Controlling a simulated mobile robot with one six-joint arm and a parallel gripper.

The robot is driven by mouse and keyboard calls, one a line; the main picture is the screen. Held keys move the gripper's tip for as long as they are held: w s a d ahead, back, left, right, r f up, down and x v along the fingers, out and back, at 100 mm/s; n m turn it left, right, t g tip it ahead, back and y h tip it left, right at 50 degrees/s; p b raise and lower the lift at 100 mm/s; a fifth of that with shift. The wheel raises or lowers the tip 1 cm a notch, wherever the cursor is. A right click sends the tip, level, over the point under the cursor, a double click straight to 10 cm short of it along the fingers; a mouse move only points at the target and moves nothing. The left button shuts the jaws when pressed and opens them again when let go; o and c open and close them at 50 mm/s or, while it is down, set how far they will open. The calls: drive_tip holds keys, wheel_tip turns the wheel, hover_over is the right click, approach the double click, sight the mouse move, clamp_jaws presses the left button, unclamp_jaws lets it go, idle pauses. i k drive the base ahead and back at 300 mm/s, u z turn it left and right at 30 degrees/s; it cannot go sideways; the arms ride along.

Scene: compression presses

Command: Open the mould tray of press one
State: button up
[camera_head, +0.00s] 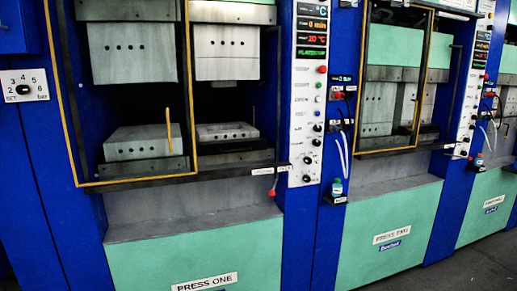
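Press one is the blue machine on the left, with the label PRESS ONE (205,282) on its green lower panel (180,250). Two pale upper blocks (132,52) hang over two lower blocks, left (137,150) and right (228,138), with open gaps between. A yellow-edged frame (64,105) surrounds the left half of the opening. A short upright yellow bar (168,130) shows in front of the left lower block. I cannot tell which part is the mould tray or whether it is open. My gripper is not in view.
Press one's control panel (307,100) is right of its opening. A red-tipped lever (271,192) hangs below the black front rail (225,175). Press two (400,235) stands to the right, with another press beyond. Dark floor (455,270) shows at lower right.

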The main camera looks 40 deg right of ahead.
sight(219, 138)
drive_tip(key=z, duration=0.95)
drive_tip(key=k, duration=0.95)
drive_tip(key=i, duration=0.75)
